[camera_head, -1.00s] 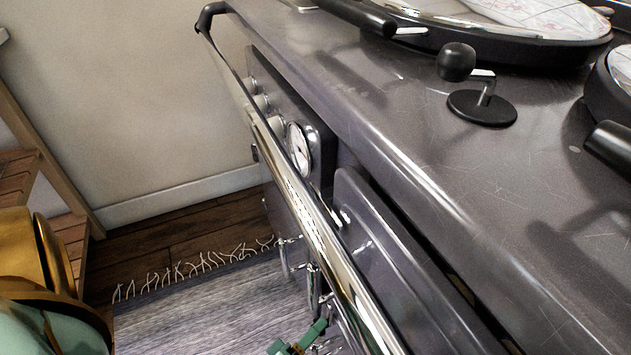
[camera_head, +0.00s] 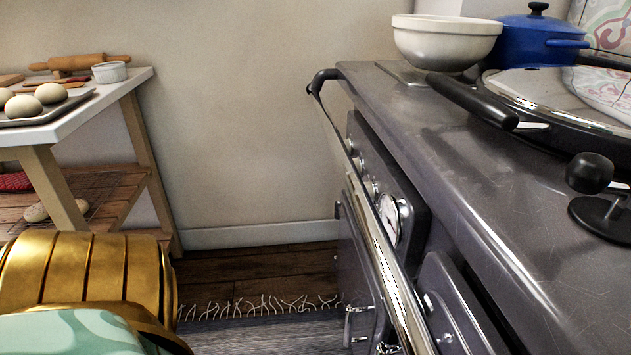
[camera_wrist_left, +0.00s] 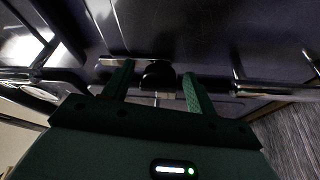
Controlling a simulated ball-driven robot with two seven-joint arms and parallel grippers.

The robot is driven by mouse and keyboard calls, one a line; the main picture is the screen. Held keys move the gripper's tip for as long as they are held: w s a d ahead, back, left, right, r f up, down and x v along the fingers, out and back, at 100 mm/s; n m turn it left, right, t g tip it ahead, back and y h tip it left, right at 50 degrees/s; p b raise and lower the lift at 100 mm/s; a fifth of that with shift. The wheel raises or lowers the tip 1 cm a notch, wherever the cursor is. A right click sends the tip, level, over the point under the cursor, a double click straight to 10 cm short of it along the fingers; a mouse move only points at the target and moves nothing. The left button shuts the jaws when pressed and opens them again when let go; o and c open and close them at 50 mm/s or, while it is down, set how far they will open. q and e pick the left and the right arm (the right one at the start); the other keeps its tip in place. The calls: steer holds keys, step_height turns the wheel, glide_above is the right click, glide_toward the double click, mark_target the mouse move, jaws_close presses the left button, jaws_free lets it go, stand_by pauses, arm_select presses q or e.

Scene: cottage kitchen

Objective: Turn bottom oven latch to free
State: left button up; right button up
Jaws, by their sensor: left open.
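In the left wrist view, my left gripper (camera_wrist_left: 157,71) is open. Its two green fingers stand either side of a dark rounded knob (camera_wrist_left: 158,75). A short metal bar (camera_wrist_left: 118,62) lies beside it against the dark oven door (camera_wrist_left: 205,30). This looks like a latch; I cannot tell whether the fingers touch it. In the head view, the oven (camera_head: 365,255) stands at the right with metal latch fittings (camera_head: 360,309) low on its front, partly cut off by the frame. My left gripper is outside the head view, and my right gripper is in neither view.
A chrome rail (camera_head: 400,290) runs along the oven's front. A cooktop with black-handled lids (camera_head: 470,99), a cream bowl (camera_head: 445,42) and a blue pot (camera_head: 538,40) is above. A wooden side table (camera_head: 75,125) stands left. A fringed rug (camera_head: 260,330) lies on the floor.

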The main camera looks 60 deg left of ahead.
arm_select(q)
steer(key=shift+s, duration=0.25)
steer(key=s+f+p, duration=0.1)
steer(key=s+p, duration=0.1)
steer(key=s, duration=1.4)
steer(key=shift+d+f, duration=0.25)
steer(key=shift+d, duration=0.05)
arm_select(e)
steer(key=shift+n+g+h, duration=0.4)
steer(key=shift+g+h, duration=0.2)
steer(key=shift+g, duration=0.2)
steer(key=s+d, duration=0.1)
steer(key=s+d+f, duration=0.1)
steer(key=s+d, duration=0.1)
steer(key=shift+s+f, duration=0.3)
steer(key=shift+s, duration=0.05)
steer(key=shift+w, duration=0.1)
